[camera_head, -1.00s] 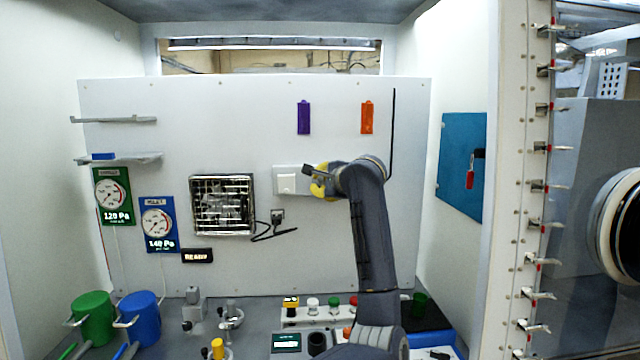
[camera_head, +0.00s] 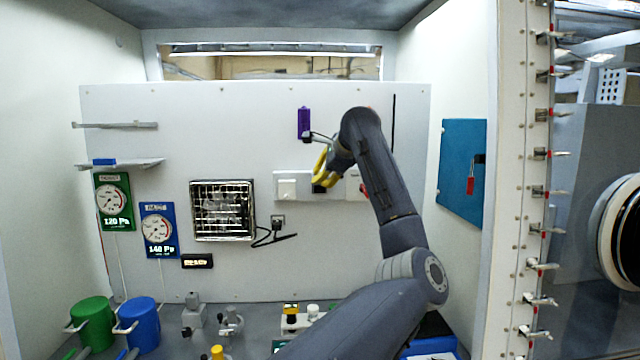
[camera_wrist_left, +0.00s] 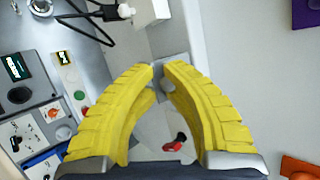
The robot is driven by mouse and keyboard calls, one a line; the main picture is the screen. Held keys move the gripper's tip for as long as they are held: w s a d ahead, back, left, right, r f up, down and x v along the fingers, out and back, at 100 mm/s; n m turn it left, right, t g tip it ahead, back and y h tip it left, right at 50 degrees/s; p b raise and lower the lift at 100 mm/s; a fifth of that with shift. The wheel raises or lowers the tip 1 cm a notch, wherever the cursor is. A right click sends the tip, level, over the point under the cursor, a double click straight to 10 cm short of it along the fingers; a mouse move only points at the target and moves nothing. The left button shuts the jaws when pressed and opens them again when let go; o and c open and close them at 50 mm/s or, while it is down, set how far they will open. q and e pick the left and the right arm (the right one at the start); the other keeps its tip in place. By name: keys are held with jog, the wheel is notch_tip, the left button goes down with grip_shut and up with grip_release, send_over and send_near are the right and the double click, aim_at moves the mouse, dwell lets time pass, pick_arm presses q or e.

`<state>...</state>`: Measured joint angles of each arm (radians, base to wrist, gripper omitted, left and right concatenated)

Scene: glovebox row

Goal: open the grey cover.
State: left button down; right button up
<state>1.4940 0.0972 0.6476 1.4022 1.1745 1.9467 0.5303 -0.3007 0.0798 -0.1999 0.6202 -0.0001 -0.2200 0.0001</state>
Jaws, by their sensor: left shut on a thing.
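My left gripper (camera_wrist_left: 158,75) has two curved yellow fingers. In the wrist view their tips close on a small grey piece, the grey cover (camera_wrist_left: 176,68); the fingers hide part of it. In the head view the same gripper (camera_head: 318,182) is at the back wall, just right of a white switch plate (camera_head: 287,187). A dark patch shows right at the fingertips there. How far the cover is tilted cannot be told. My right gripper is not in view.
A box with a red handle (camera_head: 363,188) is close right of the gripper. A purple holder (camera_head: 304,122) hangs above. An orange holder (camera_wrist_left: 299,167) shows in the wrist view. A vent grille (camera_head: 222,210) and cable are to the left.

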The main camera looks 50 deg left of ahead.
pick_arm(q)
jog(key=h, duration=0.1)
jog(key=r+g+h, duration=0.1)
jog(key=shift+w+a+r+m+g+h, duration=0.2)
jog(key=shift+w+m+g+h, duration=0.1)
jog(key=shift+w+m+h, duration=0.1)
jog(key=shift+w+a+r+g+h, duration=0.15)
jog(key=shift+g+h, duration=0.1)
jog(key=shift+h, duration=0.2)
jog(key=shift+s+a+r+g+h, duration=0.15)
jog(key=shift+g+h, duration=0.1)
jog(key=shift+h, duration=0.2)
jog(key=shift+w, duration=0.15)
jog(key=c, duration=1.5)
grip_release()
jog(key=shift+w+a, duration=0.15)
jog(key=shift+o, duration=0.6)
jog(key=shift+r, duration=0.1)
